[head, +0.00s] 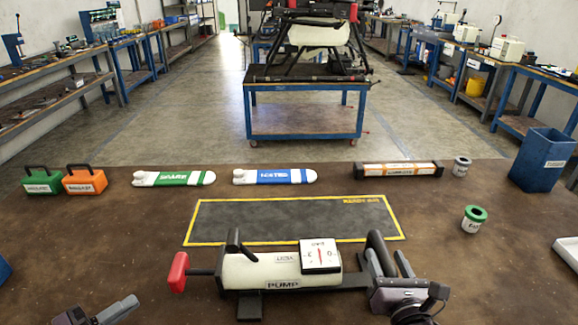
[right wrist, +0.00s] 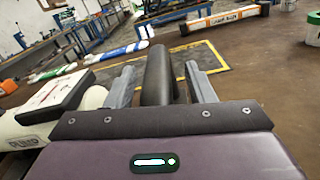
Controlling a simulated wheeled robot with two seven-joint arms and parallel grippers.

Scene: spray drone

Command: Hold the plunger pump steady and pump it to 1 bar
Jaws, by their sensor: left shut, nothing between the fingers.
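The plunger pump (head: 265,270) lies on the brown table, its cream barrel marked PUMP. Its red plunger handle (head: 178,272) stands out on a rod at the left end. A white gauge (head: 320,255) with a red needle sits on top; its reading is too small to tell. My left gripper (head: 128,305) is shut and empty at the bottom left, apart from the red handle. My right gripper (right wrist: 160,85) is open, its fingers on either side of the pump's black upright grip (right wrist: 158,75), with narrow gaps showing. The grip also shows in the head view (head: 380,252).
A yellow-edged dark mat (head: 290,218) lies behind the pump. Green (head: 173,178) and blue (head: 274,176) labelled pieces, two small cases (head: 85,180), a black-ended bar (head: 398,169), cups (head: 474,218) and a blue bin (head: 542,158) stand further out.

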